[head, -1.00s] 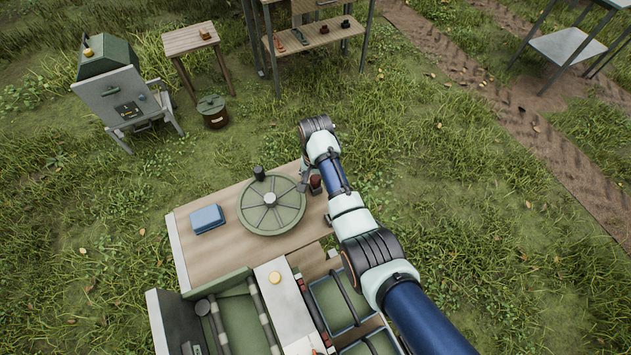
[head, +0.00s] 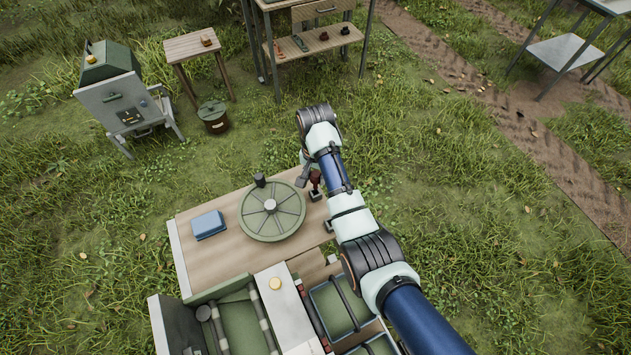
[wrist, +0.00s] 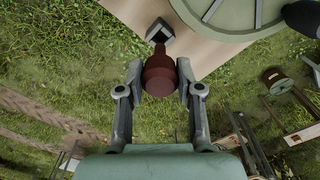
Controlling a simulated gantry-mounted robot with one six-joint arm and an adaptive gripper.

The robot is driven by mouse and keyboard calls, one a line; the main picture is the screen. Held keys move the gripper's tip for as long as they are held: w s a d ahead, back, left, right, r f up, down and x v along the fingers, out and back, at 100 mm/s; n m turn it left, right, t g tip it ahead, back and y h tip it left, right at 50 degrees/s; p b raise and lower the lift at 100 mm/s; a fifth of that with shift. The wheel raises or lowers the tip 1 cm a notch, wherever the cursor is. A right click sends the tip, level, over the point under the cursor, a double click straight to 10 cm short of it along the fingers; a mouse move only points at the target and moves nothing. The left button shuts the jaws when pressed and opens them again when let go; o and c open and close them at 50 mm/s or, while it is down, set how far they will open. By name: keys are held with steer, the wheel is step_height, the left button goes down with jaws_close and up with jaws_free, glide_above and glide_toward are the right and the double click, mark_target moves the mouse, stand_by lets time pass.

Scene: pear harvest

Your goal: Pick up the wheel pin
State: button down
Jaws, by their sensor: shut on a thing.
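The wheel pin (wrist: 159,78) has a dark red-brown knob and a thin shaft. My gripper (wrist: 160,66) is shut on the knob, one finger on each side. In the head view the pin (head: 315,179) stands roughly upright over a small dark holder (head: 315,195) at the table's right side. The holder also shows in the wrist view (wrist: 160,31), in line with the shaft. I cannot tell whether the shaft tip is clear of it. My arm partly hides the gripper in the head view.
A green spoked wheel (head: 272,226) lies on the wooden table (head: 205,262) left of the pin, with a dark cylinder (head: 260,180) at its rim. A blue box (head: 208,224) sits further left. Grass lies beyond the table's back edge.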

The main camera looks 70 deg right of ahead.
step_height(320, 180, up, 14)
steer(key=p, duration=0.7)
steer(key=shift+p, duration=0.4)
steer(key=shift+r, duration=0.15)
step_height(320, 180, up, 7)
steer(key=p, duration=0.8)
steer(key=shift+f, duration=0.2)
